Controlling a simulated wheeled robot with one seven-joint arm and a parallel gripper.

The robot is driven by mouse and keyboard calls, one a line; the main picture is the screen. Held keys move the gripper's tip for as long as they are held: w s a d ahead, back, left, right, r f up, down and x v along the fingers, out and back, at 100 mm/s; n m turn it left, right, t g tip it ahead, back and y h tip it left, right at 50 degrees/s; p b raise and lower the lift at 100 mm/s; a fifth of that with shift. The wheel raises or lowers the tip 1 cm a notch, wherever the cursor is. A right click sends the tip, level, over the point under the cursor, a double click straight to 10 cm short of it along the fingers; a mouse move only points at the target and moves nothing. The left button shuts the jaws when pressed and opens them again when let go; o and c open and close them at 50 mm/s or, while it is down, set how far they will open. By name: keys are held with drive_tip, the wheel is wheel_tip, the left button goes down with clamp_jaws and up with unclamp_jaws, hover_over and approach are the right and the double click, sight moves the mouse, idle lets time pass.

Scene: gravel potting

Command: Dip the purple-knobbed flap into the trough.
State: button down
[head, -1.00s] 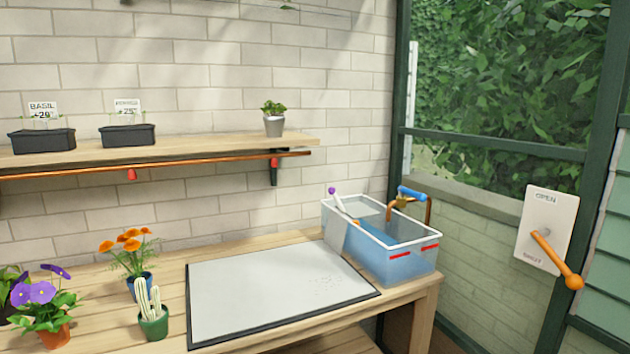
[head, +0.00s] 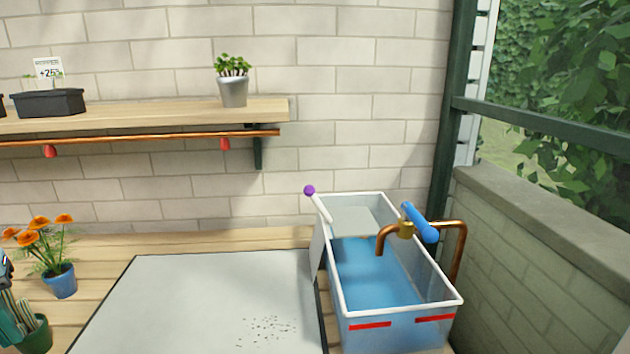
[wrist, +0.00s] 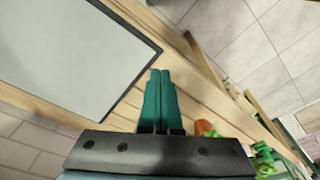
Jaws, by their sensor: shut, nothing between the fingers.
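The trough (head: 352,310) is a clear, white-rimmed tub with blue water in it, at the right in the head view. The purple knob (head: 309,190) sits atop a short white stem (head: 322,208) at the trough's back left rim, tilted up and left. A pale panel (head: 317,250) stands along the trough's left side, outside the water. I cannot tell exactly how the stem joins it. My gripper (wrist: 158,75) is shut and empty in the wrist view, teal fingers together, above the wooden bench. The trough and knob are outside the wrist view.
A copper tap (head: 385,236) with a blue handle (head: 419,223) reaches over the trough's right side. A grey mat (head: 200,300) with dark specks lies left of the trough. Orange flowers in a blue pot (head: 60,281) stand farther left. A shelf (head: 170,113) runs above.

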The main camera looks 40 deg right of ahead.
drive_tip(key=shift+d, duration=0.15)
drive_tip(key=w+d+r+m+h+b, duration=0.1)
drive_tip(key=w+d+m+b, duration=0.15)
drive_tip(key=d, duration=0.85)
drive_tip(key=w+d+m+h+b, duration=0.1)
drive_tip(key=w+d+m+h, duration=0.15)
drive_tip(key=d, duration=0.85)
drive_tip(key=s+d+r+m+g+h, duration=0.1)
drive_tip(key=s+d+r+m+h, duration=0.1)
drive_tip(key=d+r, duration=0.4)
drive_tip(key=s+d+r+m+g+h+b, duration=0.1)
drive_tip(key=s+d+r+m+g+h, duration=0.1)
drive_tip(key=d+r, duration=0.5)
drive_tip(key=d+m, duration=0.1)
drive_tip(key=d, duration=0.4)
drive_tip(key=shift+d+r, duration=0.15)
drive_tip(key=shift+d, duration=0.25)
drive_tip(key=shift+s, duration=0.1)
